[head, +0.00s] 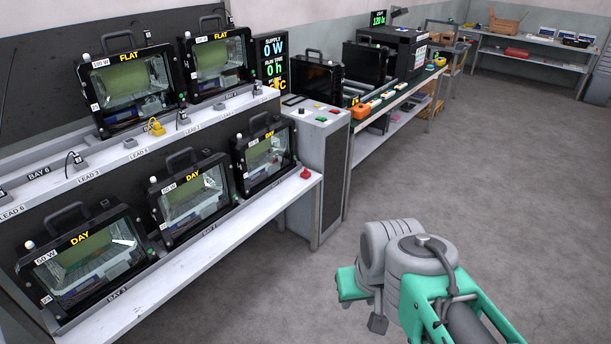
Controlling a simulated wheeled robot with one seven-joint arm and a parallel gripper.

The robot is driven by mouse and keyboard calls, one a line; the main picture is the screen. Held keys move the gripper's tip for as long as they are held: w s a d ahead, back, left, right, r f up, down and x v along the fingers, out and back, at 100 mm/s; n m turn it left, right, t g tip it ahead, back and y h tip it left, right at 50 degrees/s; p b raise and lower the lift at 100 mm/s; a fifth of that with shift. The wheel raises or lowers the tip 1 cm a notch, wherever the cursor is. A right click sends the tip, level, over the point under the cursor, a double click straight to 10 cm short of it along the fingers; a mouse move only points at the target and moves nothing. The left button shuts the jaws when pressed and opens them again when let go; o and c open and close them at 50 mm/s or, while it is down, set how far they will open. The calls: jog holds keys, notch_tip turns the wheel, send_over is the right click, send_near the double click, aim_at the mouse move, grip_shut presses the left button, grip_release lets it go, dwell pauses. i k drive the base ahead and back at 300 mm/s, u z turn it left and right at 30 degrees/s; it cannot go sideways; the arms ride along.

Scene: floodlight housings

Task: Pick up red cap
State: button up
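A small red cap (305,173) sits near the right end of the lower white shelf (190,262), just right of the nearest-right floodlight housing marked DAY. My arm reaches in from the lower right of the head view, over the floor and well apart from the cap. A small grey piece (377,323) below the arm's end may be part of my gripper. The fingers are mostly hidden behind the arm links, so their opening does not show. Nothing held is visible.
Several black floodlight housings (185,195) stand on two shelf levels. A grey control cabinet (322,170) with coloured buttons stands right of the lower shelf's end. A long bench (375,138) with orange items runs behind it. The grey floor (480,190) is open on the right.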

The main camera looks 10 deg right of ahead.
aim_at(306, 174)
jog(key=z, duration=0.9)
jog(key=i, duration=2.4)
jog(key=u, duration=3.4)
